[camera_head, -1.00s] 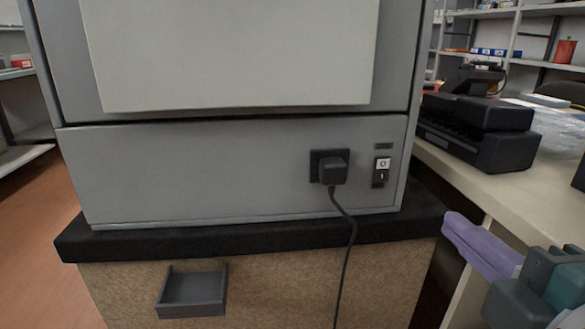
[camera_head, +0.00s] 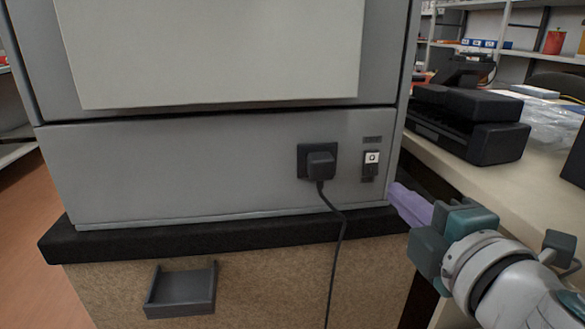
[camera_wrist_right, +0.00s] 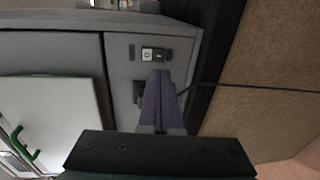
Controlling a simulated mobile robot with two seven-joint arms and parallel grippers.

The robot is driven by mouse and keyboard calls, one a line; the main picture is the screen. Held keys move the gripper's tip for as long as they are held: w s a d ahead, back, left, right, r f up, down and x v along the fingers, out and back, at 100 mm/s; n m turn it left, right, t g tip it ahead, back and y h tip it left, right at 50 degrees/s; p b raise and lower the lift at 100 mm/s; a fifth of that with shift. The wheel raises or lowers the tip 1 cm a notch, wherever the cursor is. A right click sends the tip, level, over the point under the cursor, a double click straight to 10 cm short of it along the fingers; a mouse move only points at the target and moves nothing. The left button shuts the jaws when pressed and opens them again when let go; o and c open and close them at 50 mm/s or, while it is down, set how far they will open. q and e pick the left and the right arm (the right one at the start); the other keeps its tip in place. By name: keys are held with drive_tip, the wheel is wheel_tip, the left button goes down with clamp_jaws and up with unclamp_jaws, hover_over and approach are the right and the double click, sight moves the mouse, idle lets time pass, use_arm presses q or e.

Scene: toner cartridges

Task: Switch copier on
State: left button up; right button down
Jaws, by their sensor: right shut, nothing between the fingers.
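The grey copier (camera_head: 180,165) stands on a black-topped stand. Its power switch (camera_head: 371,165) is a small rocker at the lower right of the front panel, with a white upper part marked with a circle and a dark lower part. It also shows in the right wrist view (camera_wrist_right: 155,55). A black plug (camera_head: 320,163) sits in the socket left of the switch. My right gripper (camera_head: 398,197) is shut and empty, its purple fingers just below and right of the switch. In the right wrist view the fingertips (camera_wrist_right: 160,74) point at the switch; contact cannot be told. My left gripper is not in view.
The plug's cable (camera_head: 342,240) hangs down in front of the stand. A small dark open tray (camera_head: 182,290) sticks out from the stand's front. A table (camera_head: 500,187) with a black device (camera_head: 470,125) stands at the right.

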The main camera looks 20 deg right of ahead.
sight(371, 172)
drive_tip(key=x, duration=0.6)
drive_tip(key=shift+w+d+f+b, duration=0.1)
drive_tip(key=shift+w+b, duration=0.25)
drive_tip(key=f+b, duration=0.1)
drive_tip(key=b, duration=0.1)
drive_tip(key=shift+w+b, duration=0.15)
drive_tip(key=shift+b, duration=0.15)
drive_tip(key=shift+r+t, duration=0.3)
drive_tip(key=shift+r, duration=0.05)
